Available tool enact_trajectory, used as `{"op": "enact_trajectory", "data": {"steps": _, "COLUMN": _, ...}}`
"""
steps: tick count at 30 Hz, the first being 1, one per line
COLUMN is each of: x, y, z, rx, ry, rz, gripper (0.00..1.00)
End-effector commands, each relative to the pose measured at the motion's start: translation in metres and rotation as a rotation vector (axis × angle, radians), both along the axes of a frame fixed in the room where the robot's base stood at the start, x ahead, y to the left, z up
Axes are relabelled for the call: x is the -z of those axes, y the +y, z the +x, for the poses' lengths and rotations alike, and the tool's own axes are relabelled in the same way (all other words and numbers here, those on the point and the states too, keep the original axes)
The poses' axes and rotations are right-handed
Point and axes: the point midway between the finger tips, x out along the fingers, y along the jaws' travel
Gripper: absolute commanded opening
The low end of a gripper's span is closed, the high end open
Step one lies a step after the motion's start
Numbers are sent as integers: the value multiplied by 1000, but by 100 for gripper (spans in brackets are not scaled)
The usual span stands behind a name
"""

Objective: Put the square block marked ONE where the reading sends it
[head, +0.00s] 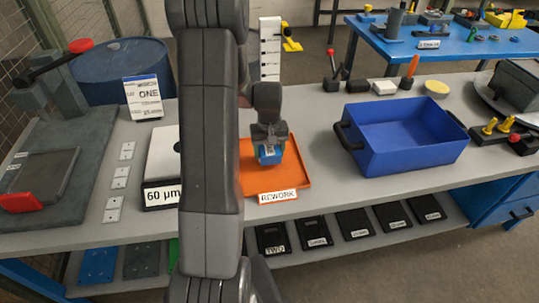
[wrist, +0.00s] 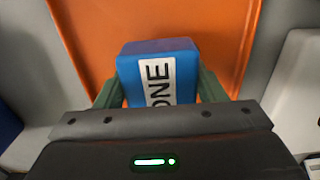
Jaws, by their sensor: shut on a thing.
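A blue square block (wrist: 150,60) with a white label reading ONE is between the two greenish fingers of my gripper (wrist: 160,88) in the wrist view. My gripper is shut on it. In the head view the block (head: 270,157) shows below my gripper, over the orange tray (head: 297,178) labelled REWORK. I cannot tell whether the block touches the tray floor. A white device left of the tray has a reading plate (head: 163,194) showing 60 µm; my arm hides part of it. A white card (head: 143,98) with ONE on it stands at the back left.
A blue bin (head: 405,140) stands right of the tray. Small white plates (head: 120,183) lie on the grey bench to the left. Several labelled black trays (head: 314,232) sit on the lower shelf. A dark fixture with a red-knobbed lever (head: 55,75) is at far left.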

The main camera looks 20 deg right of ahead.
Motion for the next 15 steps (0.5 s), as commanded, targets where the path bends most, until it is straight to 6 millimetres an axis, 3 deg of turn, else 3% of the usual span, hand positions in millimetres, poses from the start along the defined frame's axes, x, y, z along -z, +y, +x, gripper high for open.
{"op": "enact_trajectory", "data": {"steps": 4, "x": 18, "y": 0, "z": 0, "rx": 0, "ry": 1, "rz": 0, "gripper": 24}}
{"op": "enact_trajectory", "data": {"steps": 15, "x": 24, "y": 0, "z": 0, "rx": 0, "ry": -1, "rz": 0, "gripper": 24}}
